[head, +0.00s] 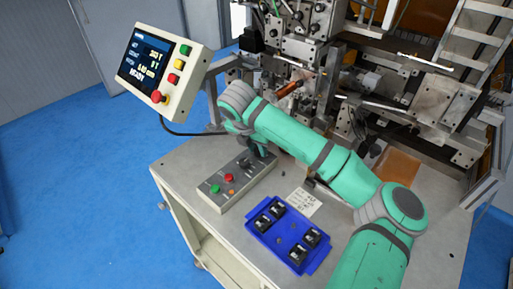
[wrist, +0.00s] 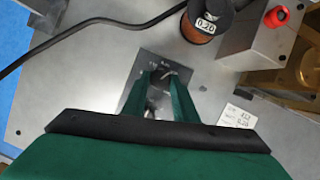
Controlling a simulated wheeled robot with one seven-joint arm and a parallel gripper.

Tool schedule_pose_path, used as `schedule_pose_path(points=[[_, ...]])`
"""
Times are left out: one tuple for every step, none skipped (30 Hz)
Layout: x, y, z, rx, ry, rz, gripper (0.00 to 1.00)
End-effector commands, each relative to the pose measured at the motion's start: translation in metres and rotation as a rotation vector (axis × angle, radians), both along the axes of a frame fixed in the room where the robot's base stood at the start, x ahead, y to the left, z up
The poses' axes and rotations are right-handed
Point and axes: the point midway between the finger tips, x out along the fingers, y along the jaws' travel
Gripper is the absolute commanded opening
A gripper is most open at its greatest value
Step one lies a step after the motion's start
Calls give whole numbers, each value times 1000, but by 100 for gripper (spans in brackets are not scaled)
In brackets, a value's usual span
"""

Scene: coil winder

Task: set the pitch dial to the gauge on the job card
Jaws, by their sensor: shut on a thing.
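The pitch dial sits on a dark plate (wrist: 147,66) with small pale marks, in the wrist view. My gripper (wrist: 165,78) is shut on the dial's knob (wrist: 163,88); its green fingers hide most of the knob and the scale. I cannot tell the dial's setting. The job card (wrist: 238,117) lies flat on the bench right of my fingers and appears to read 0.20. It also shows in the head view (head: 303,203). In the head view my gripper (head: 263,153) points down by the far end of the control box, and the dial is hidden.
A copper wire spool (wrist: 206,22) labelled 0.20 stands beyond the dial plate. A control box (head: 236,184) with coloured buttons and a blue tray (head: 254,226) of black parts occupy the bench (head: 190,160). A screen (head: 155,64) stands at left. The winder (head: 340,75) is behind.

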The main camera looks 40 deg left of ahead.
Motion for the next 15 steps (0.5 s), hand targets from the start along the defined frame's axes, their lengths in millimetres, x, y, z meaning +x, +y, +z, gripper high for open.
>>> schedule_pose_path(points=[[1, -2, 1, 0, -1, 39, 4], [1, -2, 1, 1, -2, 67, 4], [1, -3, 1, 1, -2, 105, 4], [1, -3, 1, 0, -2, 135, 4], [1, -3, 1, 0, -2, 163, 4], [2, -4, 1, -1, -2, 201, 4], [2, -4, 1, 1, -2, 230, 4], [2, -4, 1, -1, -1, 258, 4], [2, -4, 1, 1, -2, 296, 4], [2, -5, 1, 0, -2, 325, 4], [2, -5, 1, 1, -2, 353, 4], [2, -5, 1, 1, -1, 391, 4], [3, -5, 1, 1, -2, 420, 4], [3, -6, 1, 0, -1, 448, 4], [3, -6, 1, 1, -2, 485, 4]])
